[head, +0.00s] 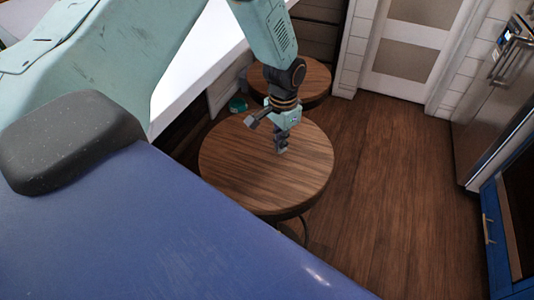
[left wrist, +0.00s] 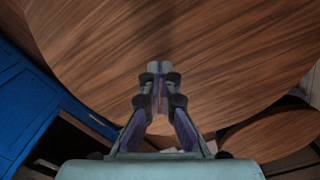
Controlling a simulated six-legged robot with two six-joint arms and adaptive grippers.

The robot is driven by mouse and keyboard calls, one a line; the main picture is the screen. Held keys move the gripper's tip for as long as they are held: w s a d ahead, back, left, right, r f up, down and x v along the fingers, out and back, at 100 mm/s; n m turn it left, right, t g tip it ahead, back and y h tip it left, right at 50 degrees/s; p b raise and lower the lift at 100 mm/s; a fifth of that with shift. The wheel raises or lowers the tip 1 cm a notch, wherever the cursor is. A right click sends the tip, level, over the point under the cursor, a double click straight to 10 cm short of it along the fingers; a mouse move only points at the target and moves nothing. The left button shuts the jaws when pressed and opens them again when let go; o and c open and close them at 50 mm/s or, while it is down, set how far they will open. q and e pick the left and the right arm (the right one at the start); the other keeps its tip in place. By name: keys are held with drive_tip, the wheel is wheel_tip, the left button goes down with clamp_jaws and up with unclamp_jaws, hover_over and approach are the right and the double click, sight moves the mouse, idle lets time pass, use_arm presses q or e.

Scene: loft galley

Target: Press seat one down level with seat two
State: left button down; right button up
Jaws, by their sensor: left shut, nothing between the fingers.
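Two round wooden stool seats show in the head view. The nearer seat (head: 235,165) is large, and the farther seat (head: 314,76) is partly hidden behind my left arm. I cannot tell by label which is seat one. My left gripper (head: 281,150) points down over the nearer seat, right of its middle, with its fingers shut and empty. Whether the tips touch the wood is unclear. In the left wrist view the shut fingertips (left wrist: 158,68) lie over a large seat (left wrist: 200,40), with another seat (left wrist: 268,135) at lower right. My right gripper is out of view.
A white counter (head: 200,62) runs along the left of the stools. Wooden floor (head: 390,180) lies clear to the right. A steel fridge (head: 495,105) and a blue cabinet (head: 490,235) stand at the right edge, and a pale panelled door (head: 412,45) at the back.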

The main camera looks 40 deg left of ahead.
use_arm(q)
drive_tip(key=shift+s+r, duration=0.1)
idle(0.5)
drive_tip(key=shift+f, duration=0.4)
drive_tip(key=shift+f+b, duration=0.3)
drive_tip(key=shift+b, duration=0.05)
